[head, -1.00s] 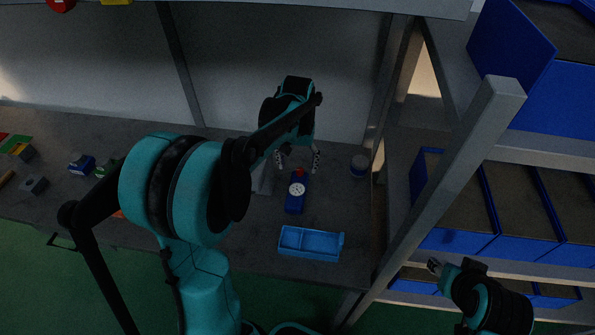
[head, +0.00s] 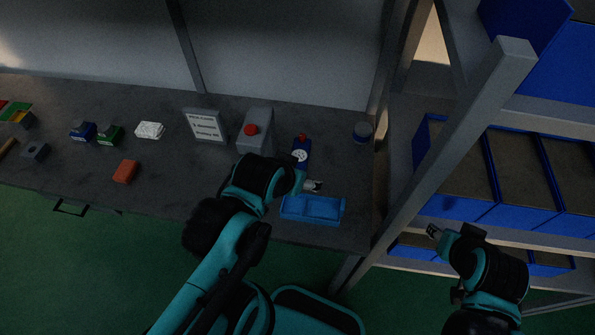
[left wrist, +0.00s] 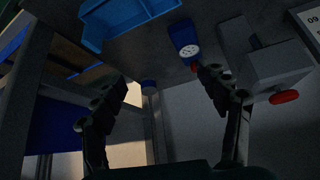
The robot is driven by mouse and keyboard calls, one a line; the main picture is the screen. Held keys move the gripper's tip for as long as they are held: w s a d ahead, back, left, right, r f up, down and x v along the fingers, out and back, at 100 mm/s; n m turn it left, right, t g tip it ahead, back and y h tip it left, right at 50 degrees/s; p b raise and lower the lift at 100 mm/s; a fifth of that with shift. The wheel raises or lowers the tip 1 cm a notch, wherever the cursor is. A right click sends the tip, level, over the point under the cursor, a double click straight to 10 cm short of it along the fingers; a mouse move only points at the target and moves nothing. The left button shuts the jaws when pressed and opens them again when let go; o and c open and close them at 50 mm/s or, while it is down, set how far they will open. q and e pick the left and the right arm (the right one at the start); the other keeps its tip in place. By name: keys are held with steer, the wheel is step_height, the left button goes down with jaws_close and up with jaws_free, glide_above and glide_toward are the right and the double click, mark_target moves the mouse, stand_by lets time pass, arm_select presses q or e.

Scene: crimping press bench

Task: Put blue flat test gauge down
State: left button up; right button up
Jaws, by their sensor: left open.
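The blue flat test gauge (head: 302,156), with a white round dial and a red tip, is on the dark bench behind the light blue tray (head: 313,208). It also shows in the left wrist view (left wrist: 183,36), with the tray (left wrist: 125,22) at the upper left. My left gripper (head: 313,186) is in front of the gauge, by the tray's back edge, apart from the gauge. In the left wrist view its two fingers (left wrist: 165,95) are spread with nothing between them. My right gripper (head: 434,231) is at the lower right, away from the bench; its jaw gap is too small to judge.
A small round blue-grey container (head: 362,131) stands at the right. A grey post (head: 440,165) and blue bins (head: 465,190) are farther right. Small blocks lie at the left.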

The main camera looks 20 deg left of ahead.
arm_select(q)
steer(key=w+a+n+g, duration=0.1)
steer(key=w+a+g, duration=0.2)
steer(key=w, duration=0.5)
steer(key=n+g+p, duration=0.2)
steer(key=g, duration=0.2)
glide_above(299, 156)
step_height(299, 156, down, 8)
steer(key=shift+s+a+r, duration=0.1)
steer(key=shift+s+r, duration=0.05)
steer(key=shift+f+b, duration=0.35)
steer(key=shift+f, duration=0.35)
steer(key=f, duration=0.2)
steer(key=f+b, duration=0.1)
steer(key=f, duration=0.1)
steer(key=f+b, duration=0.1)
steer(key=f, duration=0.1)
steer(key=shift+w+f, duration=0.25)
steer(key=shift+f, duration=0.15)
steer(key=shift+s, duration=0.1)
steer(key=c, duration=0.3)
steer(key=shift+r, duration=0.15)
steer(key=c, duration=1.3)
